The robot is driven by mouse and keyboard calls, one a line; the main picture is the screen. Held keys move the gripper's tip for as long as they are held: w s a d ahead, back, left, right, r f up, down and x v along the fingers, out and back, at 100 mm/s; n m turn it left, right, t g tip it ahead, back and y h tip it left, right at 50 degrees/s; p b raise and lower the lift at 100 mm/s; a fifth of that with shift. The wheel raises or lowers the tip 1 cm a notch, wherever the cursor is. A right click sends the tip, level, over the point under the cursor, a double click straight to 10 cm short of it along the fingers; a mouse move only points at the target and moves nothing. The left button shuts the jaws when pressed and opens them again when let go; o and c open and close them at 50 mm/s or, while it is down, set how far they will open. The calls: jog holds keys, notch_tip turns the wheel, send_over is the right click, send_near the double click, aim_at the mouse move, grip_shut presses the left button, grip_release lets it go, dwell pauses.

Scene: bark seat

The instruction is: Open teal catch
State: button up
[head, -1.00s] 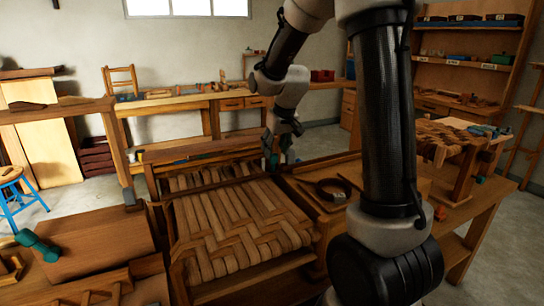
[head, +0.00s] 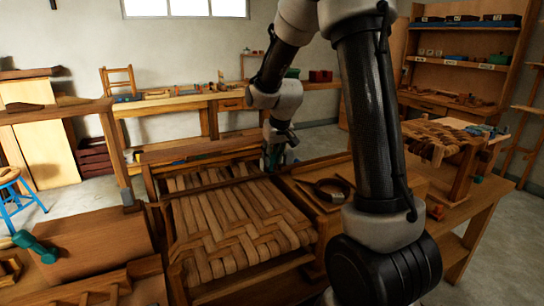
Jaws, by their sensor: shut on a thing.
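My gripper (head: 272,160) is at the far right corner of the woven bark seat (head: 230,222), where the seat frame meets the bench on the right. Its fingers point down and are shut on a small teal piece, which I take to be the teal catch (head: 270,163). The catch is mostly hidden by the fingers, so I cannot tell how far it is turned. The seat lies flat in its wooden frame in front of me.
A blue stool (head: 14,196) stands at the far left. My arm covers part of the right side.

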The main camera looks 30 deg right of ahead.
jog(key=w+g, duration=0.1)
jog(key=g, duration=0.1)
jog(key=w+g, duration=0.1)
jog(key=g, duration=0.1)
jog(key=shift+w, duration=0.1)
dwell(0.3)
jog(key=o, duration=1)
notch_tip(320, 180, up, 12)
